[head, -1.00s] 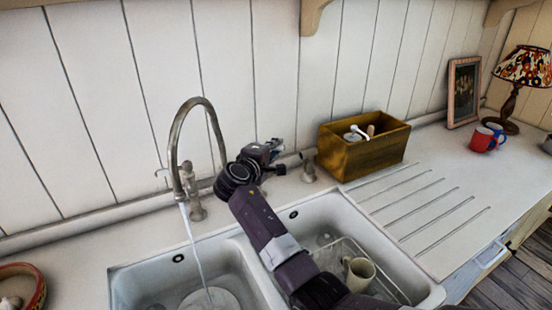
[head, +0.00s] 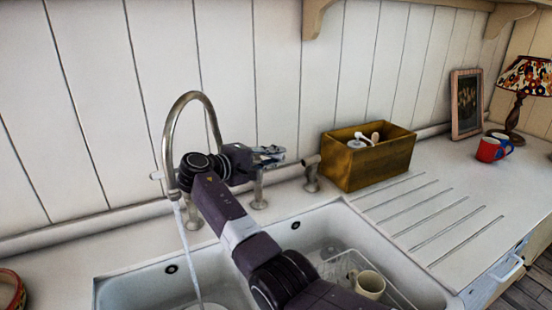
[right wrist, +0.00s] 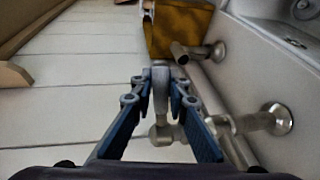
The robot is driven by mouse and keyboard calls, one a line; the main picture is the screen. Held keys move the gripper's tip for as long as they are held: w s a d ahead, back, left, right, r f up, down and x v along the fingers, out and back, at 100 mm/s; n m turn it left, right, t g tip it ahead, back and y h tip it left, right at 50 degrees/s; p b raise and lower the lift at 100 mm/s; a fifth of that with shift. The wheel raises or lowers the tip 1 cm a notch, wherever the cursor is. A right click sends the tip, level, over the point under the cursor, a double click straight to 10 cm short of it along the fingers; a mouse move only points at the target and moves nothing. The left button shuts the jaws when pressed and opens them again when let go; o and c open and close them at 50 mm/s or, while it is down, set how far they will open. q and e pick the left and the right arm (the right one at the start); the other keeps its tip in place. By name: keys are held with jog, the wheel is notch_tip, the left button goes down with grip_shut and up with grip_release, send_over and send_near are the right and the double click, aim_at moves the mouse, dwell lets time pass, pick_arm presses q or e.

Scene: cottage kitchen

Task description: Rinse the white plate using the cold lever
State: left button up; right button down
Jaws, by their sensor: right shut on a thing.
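The white plate (head: 208,306) lies in the left sink basin; only its upper edge shows at the bottom of the head view. Water (head: 189,255) runs from the curved metal tap (head: 168,150) down toward it. My right gripper (head: 280,154) is at the wall side of the sink, right of the spout, pointing right. In the right wrist view its blue fingers (right wrist: 160,86) are shut on a slim metal lever (right wrist: 160,78), which I take to be the cold lever. In the head view my gripper hides most of that lever above its post (head: 259,193). My left gripper is out of view.
A short metal fitting (head: 312,176) stands just right of my gripper, before a wooden box (head: 372,168). The right basin holds a wire rack with a cream mug (head: 369,284). A red mug (head: 487,150) stands farther right. The ribbed drainboard (head: 425,215) is clear.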

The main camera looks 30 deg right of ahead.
jog(key=c, duration=1.8)
grip_release()
jog(key=shift+c, duration=0.2)
